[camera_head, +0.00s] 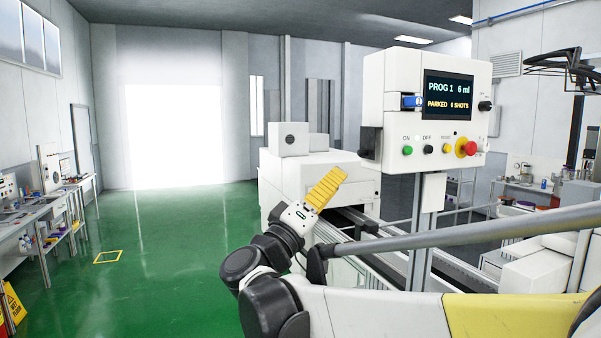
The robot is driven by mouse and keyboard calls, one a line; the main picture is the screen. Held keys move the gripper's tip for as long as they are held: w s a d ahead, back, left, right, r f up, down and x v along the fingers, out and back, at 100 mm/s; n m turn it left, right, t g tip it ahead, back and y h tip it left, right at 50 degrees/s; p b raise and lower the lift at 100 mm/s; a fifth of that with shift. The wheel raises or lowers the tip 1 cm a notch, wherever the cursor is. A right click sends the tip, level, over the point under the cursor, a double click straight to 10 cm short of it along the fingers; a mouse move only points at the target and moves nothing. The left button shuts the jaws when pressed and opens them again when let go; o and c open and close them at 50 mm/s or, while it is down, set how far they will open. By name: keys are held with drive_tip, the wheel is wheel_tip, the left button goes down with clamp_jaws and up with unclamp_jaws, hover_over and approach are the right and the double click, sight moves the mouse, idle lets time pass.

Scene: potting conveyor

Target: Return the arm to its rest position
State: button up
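My arm reaches in from the lower right and bends up at its dark joints. My gripper (326,188), with a white body and yellow ribbed fingers, points up and to the right. It is left of the control box's post and in front of the white conveyor machine. I see the fingers from the side as one yellow shape, so the gap between them is hidden. No held object shows at the fingers.
The white control box (373,85) stands right of my gripper; its screen (449,95) reads "PROG 1 6 ml, PARKED 6 SHOTS". A white machine (318,170) and the conveyor (400,262) lie behind. Green floor (170,240) is open at left, with benches (50,215) beyond.

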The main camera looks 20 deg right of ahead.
drive_tip(key=shift+s+a+f, duration=0.1)
drive_tip(key=s+d+f+g+y+b, duration=0.1)
drive_tip(key=s+d+f+y+b, duration=0.15)
drive_tip(key=f, duration=0.65)
drive_tip(key=s+d+f+n+g+y+b, duration=0.1)
drive_tip(key=s+d+f+g+y+b, duration=0.2)
drive_tip(key=f, duration=0.7)
drive_tip(key=s+d+f+y+b, duration=0.1)
drive_tip(key=s+f+y+b, duration=0.3)
drive_tip(key=f, duration=0.5)
drive_tip(key=s+a+f+y+b, duration=0.4)
drive_tip(key=a+f, duration=0.4)
drive_tip(key=f, duration=0.4)
drive_tip(key=s+a+f+y+b, duration=0.5)
drive_tip(key=s+a+f+y, duration=0.1)
drive_tip(key=f, duration=0.7)
drive_tip(key=shift+s+a+f+n, duration=0.25)
drive_tip(key=shift+s+a+n, duration=0.05)
drive_tip(key=shift+s+a, duration=0.7)
drive_tip(key=shift+d+y, duration=0.1)
drive_tip(key=shift+y, duration=0.15)
clamp_jaws()
